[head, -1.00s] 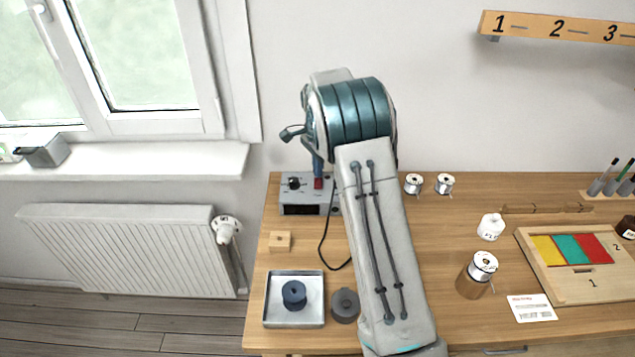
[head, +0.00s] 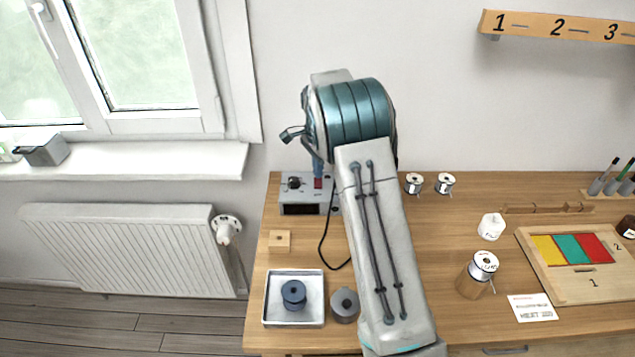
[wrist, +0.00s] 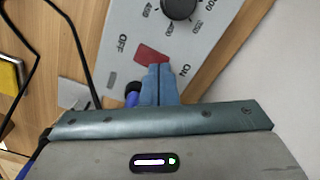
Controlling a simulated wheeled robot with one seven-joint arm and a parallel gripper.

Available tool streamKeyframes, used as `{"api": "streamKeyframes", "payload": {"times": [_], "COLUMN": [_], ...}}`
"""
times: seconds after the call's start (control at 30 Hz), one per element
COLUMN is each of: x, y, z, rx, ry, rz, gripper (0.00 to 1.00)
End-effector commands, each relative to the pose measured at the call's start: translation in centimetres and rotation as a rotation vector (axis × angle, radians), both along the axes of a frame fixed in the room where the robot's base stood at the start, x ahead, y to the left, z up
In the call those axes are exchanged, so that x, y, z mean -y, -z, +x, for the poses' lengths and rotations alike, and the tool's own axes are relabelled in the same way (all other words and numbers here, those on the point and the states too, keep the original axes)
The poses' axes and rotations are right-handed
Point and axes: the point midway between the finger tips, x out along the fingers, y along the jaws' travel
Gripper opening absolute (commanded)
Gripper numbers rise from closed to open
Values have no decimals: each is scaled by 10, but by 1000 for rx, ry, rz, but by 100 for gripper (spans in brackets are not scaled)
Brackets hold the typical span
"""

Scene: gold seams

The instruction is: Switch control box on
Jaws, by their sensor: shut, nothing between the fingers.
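The control box (head: 293,196) is a grey box at the back left of the table, with a black dial (head: 294,183) and a dark front window. In the wrist view its panel (wrist: 140,22) has a red rocker switch (wrist: 152,52) between the words OFF and ON, and a small dark rectangle beside OFF. My gripper (wrist: 160,68) is shut and empty. Its blue fingertips are at the ON-side edge of the red switch and cover part of it. I cannot tell whether they touch. In the head view the gripper (head: 318,174) points down over the switch.
A black cable (head: 323,245) runs from the box. A wooden block (head: 279,240), a metal tray (head: 270,312) with a dark spool and a grey round piece (head: 345,304) lie in front. The wall is close behind the box. Spools and a jar stand to the right.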

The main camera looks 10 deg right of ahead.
Motion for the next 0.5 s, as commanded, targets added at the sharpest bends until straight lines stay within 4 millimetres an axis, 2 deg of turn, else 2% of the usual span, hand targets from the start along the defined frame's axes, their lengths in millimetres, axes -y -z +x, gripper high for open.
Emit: {"api": "streamKeyframes", "payload": {"times": [0.5], "x": [0], "y": [9], "z": [0], "rx": [0], "ry": [0], "rz": [0], "gripper": [0]}}
